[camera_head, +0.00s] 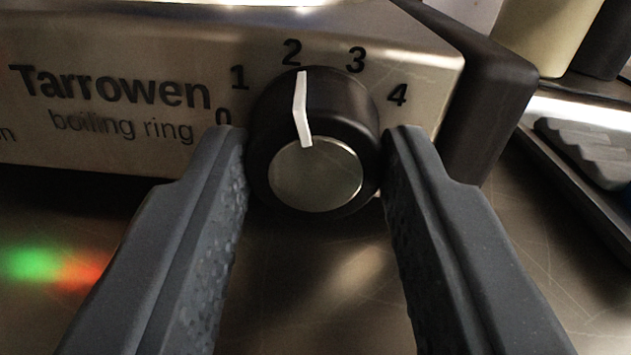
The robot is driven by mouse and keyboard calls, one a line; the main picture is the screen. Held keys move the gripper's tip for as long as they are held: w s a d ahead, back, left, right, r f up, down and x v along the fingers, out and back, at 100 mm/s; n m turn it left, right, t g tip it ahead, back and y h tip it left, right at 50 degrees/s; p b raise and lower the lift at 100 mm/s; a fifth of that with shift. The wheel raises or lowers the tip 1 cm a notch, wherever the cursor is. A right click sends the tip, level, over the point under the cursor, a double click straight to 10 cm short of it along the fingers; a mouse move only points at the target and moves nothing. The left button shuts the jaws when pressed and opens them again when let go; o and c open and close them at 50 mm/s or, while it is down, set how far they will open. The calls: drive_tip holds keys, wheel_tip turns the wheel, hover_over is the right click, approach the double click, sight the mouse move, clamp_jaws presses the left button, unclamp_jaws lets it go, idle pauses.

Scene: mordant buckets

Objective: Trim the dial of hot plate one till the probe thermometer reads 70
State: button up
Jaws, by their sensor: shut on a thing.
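The black dial (347,118) sits on the steel front of the hot plate (200,150), which is lettered "Tarrowen boiling ring". The dial's white pointer (301,110) points up, at or just past the 2 on a scale marked 0 to 4. The dial has a silvery face disc (315,175). My gripper (314,160) is shut on the dial, with one grey finger at its left side and one at its right. The probe thermometer is not in view, so its reading cannot be seen.
The hot plate stands on a scratched steel worktop (310,290) with green and red light reflected at left. A black corner piece (485,100) ends the plate at right. Further right are a cream vessel (548,30) and a tray-like edge (575,180) with a grey ridged object (590,150).

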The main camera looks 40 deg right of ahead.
drive_tip(key=m+b, duration=0.1)
drive_tip(key=m, duration=0.3)
drive_tip(key=shift+f+b, duration=0.1)
drive_tip(key=shift+b, duration=0.3)
drive_tip(key=shift+m+b, duration=0.55)
drive_tip(key=shift+m, duration=0.85)
drive_tip(key=o, duration=1)
